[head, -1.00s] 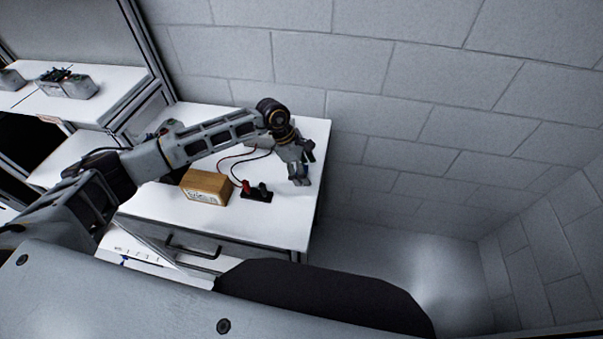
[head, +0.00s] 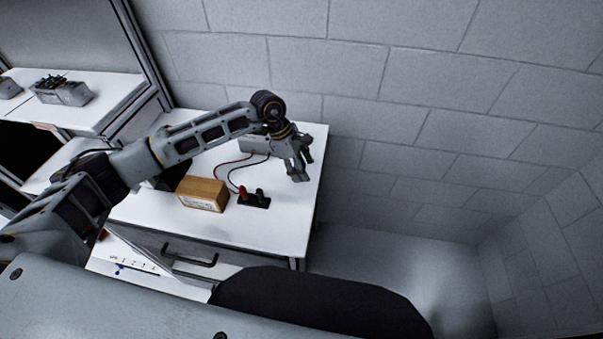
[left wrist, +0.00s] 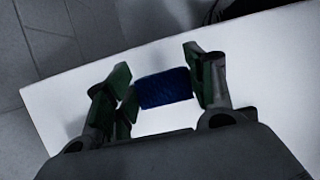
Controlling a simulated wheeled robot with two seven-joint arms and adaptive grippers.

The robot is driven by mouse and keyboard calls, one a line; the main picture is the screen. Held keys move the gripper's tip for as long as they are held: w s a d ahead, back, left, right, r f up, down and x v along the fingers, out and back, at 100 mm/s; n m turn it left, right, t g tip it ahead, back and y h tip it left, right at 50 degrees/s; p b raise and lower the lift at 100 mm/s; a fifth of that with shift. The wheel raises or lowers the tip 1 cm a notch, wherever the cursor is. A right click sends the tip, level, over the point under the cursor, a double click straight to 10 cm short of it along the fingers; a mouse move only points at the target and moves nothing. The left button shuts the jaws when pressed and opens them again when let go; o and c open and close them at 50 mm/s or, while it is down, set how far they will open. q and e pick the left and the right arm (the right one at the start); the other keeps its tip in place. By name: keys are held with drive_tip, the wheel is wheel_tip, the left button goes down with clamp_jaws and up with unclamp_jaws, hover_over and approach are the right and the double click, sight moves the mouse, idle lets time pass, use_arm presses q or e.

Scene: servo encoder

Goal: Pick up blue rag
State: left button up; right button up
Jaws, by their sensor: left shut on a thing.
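The blue rag (left wrist: 165,88) shows in the left wrist view as a small dark blue block between the fingers of my left gripper (left wrist: 160,90). The gripper is shut on it, with a finger on each side. White table surface shows around and beneath the rag in that view. In the head view my left gripper (head: 300,170) is over the right part of the white table (head: 265,230), near its right edge. The rag cannot be made out in the head view. My right gripper is not in view.
A brown box (head: 203,194) and a black terminal block (head: 253,199) with red and black posts stand left of the gripper. Wires run back from the block. An open drawer (head: 140,262) sits below the table front. A block wall (head: 400,110) stands behind.

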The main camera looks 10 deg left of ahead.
use_arm(q)
drive_tip(key=shift+r+b, duration=0.55)
drive_tip(key=shift+r, duration=2.55)
drive_tip(key=o, duration=0.3)
drive_tip(key=c, duration=0.4)
drive_tip(key=shift+w+r, duration=0.1)
drive_tip(key=shift+r, duration=0.05)
